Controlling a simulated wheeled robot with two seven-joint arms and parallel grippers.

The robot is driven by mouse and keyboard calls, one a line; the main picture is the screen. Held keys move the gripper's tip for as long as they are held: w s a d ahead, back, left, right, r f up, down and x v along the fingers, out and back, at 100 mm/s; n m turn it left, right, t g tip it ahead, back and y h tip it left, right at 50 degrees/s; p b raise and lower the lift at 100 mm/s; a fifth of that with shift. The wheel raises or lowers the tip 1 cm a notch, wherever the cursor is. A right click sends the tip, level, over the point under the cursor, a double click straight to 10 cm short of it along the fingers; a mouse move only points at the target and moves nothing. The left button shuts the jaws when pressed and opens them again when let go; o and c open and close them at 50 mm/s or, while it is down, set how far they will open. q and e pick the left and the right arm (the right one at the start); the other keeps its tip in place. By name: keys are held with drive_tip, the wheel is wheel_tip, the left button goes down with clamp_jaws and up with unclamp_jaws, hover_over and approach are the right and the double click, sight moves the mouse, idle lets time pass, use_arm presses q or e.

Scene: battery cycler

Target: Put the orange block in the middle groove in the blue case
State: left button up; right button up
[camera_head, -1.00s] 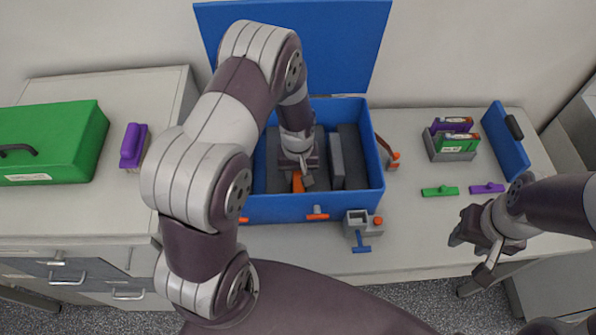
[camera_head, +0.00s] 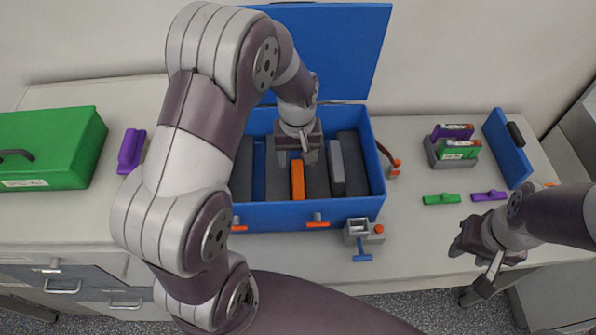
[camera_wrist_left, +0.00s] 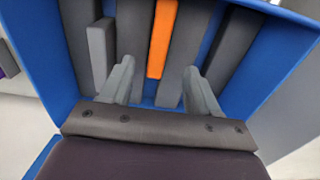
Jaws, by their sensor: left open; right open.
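The orange block (camera_head: 298,181) sits in the middle groove of the open blue case (camera_head: 290,215), between two dark grey strips. It shows between the strips in the left wrist view (camera_wrist_left: 162,38). A lighter grey block (camera_head: 336,167) is in the groove to its right; the left groove (camera_head: 259,175) looks empty. My left gripper (camera_head: 297,157) is open and empty above the case, just behind the orange block; its fingers (camera_wrist_left: 158,68) are apart from the block. My right gripper (camera_head: 471,265) is open and empty over the table's front edge at the right.
The case's blue lid (camera_head: 340,50) stands open behind. A grey fixture (camera_head: 357,232) with a blue handle is near the case's front right. A rack (camera_head: 452,152) with purple and green blocks, and green (camera_head: 441,199) and purple (camera_head: 489,195) pieces, lie right. A green case (camera_head: 50,150) is left.

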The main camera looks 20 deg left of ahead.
use_arm(q)
drive_tip(key=s+d+r+m+t, duration=0.1)
drive_tip(key=s+r+m, duration=0.4)
drive_tip(key=s, duration=0.5)
drive_tip(key=shift+s+d, duration=0.15)
drive_tip(key=shift+s, duration=0.2)
drive_tip(key=shift+r, duration=0.1)
